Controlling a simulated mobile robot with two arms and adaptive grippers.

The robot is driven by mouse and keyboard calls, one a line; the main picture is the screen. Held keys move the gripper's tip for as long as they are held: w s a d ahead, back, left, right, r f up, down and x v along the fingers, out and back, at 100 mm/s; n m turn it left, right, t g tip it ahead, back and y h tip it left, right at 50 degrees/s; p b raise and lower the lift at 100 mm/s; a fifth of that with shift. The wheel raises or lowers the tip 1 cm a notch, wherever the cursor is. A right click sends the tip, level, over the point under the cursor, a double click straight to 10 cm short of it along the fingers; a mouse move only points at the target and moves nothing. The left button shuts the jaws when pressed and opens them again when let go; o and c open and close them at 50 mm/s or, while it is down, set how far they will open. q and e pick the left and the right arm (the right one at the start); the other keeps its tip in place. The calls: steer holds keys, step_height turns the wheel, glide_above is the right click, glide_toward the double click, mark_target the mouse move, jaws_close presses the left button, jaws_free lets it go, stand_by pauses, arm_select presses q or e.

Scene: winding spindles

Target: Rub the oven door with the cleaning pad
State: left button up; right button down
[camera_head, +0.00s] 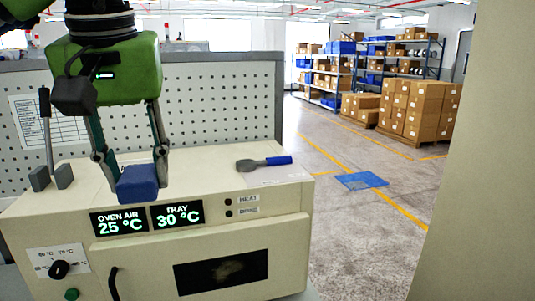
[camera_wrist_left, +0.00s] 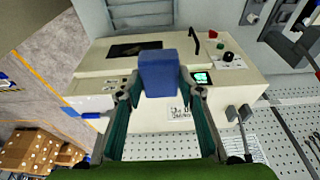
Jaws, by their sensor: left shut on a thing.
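My left gripper (camera_head: 134,172) is shut on a blue cleaning pad (camera_head: 138,184), held over the front top edge of the cream oven (camera_head: 215,190). The pad also shows between the fingers in the left wrist view (camera_wrist_left: 158,73). In the head view the pad hangs above the displays, which read oven air 25 °C and tray 30 °C. The oven door (camera_head: 150,268), with a dark window (camera_head: 222,272) and a black handle (camera_head: 114,284), is below the pad and looks closed. Whether the pad touches the oven is unclear. My right gripper is not in view.
A blue-handled brush or scraper (camera_head: 264,163) lies on the oven top at the right. A grey lever device (camera_head: 50,170) stands at the left. A pegboard (camera_head: 225,105) rises behind. Floor to the right is open, with shelves and boxes far back.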

arm_select(q)
steer(key=f, duration=0.2)
steer(key=shift+s+a+f, duration=0.2)
steer(key=shift+s+f, duration=0.15)
steer(key=s+a+f+m+b, duration=0.1)
steer(key=s+f+m+b, duration=0.2)
steer(key=f, duration=2.9)
steer(key=shift+h, duration=0.4)
steer(key=shift+a, duration=0.1)
